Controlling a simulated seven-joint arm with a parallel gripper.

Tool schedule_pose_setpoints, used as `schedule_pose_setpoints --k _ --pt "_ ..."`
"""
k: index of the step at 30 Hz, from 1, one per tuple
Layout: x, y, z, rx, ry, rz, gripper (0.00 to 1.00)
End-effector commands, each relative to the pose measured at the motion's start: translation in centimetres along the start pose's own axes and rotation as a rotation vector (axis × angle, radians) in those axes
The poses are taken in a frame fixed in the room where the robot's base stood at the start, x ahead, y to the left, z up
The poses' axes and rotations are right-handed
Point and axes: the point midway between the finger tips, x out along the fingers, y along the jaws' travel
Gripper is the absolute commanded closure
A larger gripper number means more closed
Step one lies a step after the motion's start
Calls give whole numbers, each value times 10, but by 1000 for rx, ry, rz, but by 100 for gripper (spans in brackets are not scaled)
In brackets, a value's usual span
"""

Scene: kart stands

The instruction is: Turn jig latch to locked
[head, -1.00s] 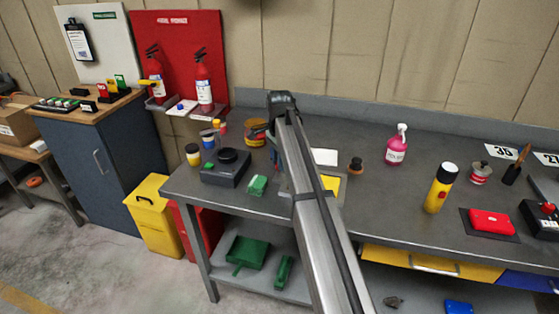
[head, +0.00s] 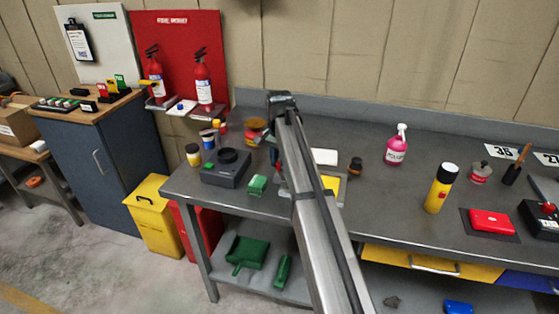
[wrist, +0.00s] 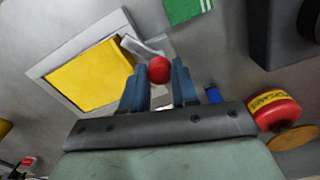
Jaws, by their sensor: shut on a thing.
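The jig (wrist: 47,72) is a pale grey base with a yellow plate (wrist: 90,75) in the wrist view. Its latch is a short grey lever (wrist: 139,46) at the plate's corner, ending in a red ball knob (wrist: 159,69). My gripper (wrist: 158,77) has its two blue-grey fingers on either side of the knob, shut on it. In the head view the yellow plate (head: 330,185) shows beside my arm, which hides the latch and most of my gripper. I cannot read any locked mark.
A green block (head: 257,185) and a dark box (head: 225,170) stand left of the jig. A red tin with a yellow label (wrist: 272,108) and a brown disc (wrist: 292,137) are close to my gripper. A pink spray bottle (head: 397,148) stands on the right, with clear bench around it.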

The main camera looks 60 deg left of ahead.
Motion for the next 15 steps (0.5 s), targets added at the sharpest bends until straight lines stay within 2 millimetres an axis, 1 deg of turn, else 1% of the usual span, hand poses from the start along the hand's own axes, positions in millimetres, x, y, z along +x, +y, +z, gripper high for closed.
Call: schedule_pose_setpoints --k 15 --pt "0 0 0 -492 0 0 100"
